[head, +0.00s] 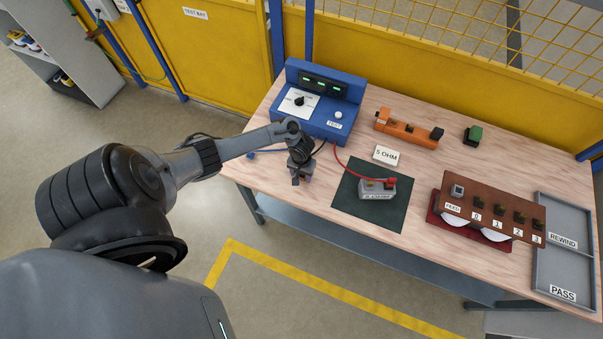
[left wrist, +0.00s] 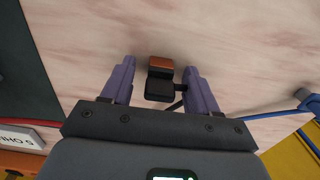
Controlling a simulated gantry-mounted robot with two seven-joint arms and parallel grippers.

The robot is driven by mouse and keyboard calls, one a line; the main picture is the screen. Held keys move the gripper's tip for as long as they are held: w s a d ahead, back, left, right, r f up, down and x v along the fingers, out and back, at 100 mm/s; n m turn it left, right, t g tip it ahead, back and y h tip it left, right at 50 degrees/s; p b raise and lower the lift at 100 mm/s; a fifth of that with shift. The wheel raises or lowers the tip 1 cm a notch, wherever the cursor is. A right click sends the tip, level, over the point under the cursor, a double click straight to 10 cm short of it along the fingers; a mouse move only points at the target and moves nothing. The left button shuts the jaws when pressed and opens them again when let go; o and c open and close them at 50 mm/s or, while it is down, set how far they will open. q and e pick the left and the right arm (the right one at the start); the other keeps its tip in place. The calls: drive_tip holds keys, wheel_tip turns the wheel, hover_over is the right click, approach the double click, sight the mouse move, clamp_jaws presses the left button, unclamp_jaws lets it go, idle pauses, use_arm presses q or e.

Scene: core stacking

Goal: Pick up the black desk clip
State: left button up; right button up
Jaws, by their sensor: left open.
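The black desk clip (left wrist: 159,86) shows in the left wrist view, a small black block with a copper-brown end and a black cable at its side. It lies over the pale wooden table top, between the two purple-grey fingers of my left gripper (left wrist: 158,74), with a gap visible on the left side. My left gripper also shows in the head view (head: 298,178), pointing down at the table's near left edge. It is open. In the head view the gripper hides most or all of the clip. My right gripper is not in view.
A blue test box (head: 318,100) stands behind the gripper. A blue-cabled clip (left wrist: 303,96) lies to its side. A grey core (head: 376,187) with a red clip sits on the green mat (head: 345,205). Right are a brown rack (head: 490,208) and grey trays (head: 550,270).

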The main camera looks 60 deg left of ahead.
use_arm(q)
clamp_jaws()
idle(0.3)
drive_tip(key=shift+r, duration=0.1)
